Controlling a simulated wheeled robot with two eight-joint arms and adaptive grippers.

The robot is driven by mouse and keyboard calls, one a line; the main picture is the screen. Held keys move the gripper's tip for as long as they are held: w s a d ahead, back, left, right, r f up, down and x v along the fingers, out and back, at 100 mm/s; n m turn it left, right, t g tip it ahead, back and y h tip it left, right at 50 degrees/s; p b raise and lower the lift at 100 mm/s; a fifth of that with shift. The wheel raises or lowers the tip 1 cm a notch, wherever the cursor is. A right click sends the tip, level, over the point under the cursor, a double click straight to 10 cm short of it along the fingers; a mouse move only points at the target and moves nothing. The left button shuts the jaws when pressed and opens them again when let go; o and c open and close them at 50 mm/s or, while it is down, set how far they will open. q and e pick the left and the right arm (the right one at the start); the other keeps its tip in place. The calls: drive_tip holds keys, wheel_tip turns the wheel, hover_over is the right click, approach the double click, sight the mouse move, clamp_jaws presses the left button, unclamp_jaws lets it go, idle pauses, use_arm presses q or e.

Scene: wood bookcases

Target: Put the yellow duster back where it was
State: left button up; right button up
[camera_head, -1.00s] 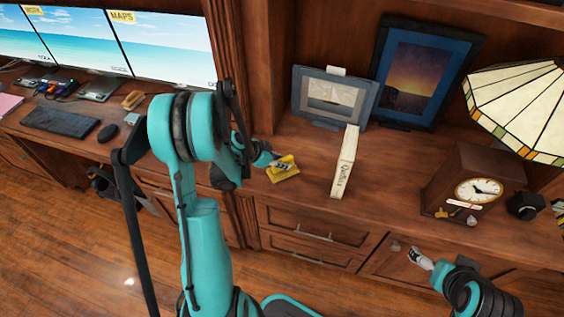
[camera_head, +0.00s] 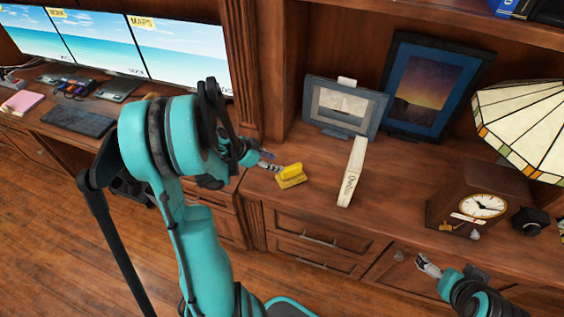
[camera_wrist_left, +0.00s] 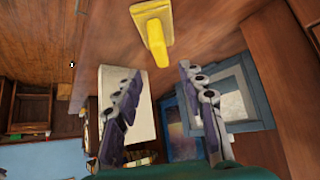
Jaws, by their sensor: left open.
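The yellow duster (camera_head: 291,174) lies on the wooden desk top, left of a white upright book. It also shows near the top of the left wrist view (camera_wrist_left: 154,32), ahead of the fingertips. My left gripper (camera_head: 268,161) is just left of the duster, with its fingers pointing towards it. In the left wrist view the two fingers (camera_wrist_left: 158,75) are spread apart with nothing between them, and the duster is clear of them. My right gripper (camera_head: 428,266) is at the lower right, in front of the drawers; its jaw opening is too small to tell.
The white book (camera_head: 352,172) stands right of the duster, before a grey picture frame (camera_head: 343,107) and a blue-matted picture (camera_head: 428,95). A clock (camera_head: 480,205) and a stained-glass lamp (camera_head: 525,120) are at right. A wooden divider (camera_head: 240,65) stands behind my left arm.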

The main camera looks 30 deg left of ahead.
use_arm(q)
drive_tip(key=s+d+r+n+y, duration=0.2)
drive_tip(key=s+d+r, duration=0.4)
drive_tip(key=d, duration=0.3)
drive_tip(key=s+d+r+n+y, duration=0.2)
drive_tip(key=s+d+r+n, duration=0.2)
drive_tip(key=d, duration=0.6)
drive_tip(key=v, duration=0.4)
drive_tip(key=shift+s+d+f, duration=0.2)
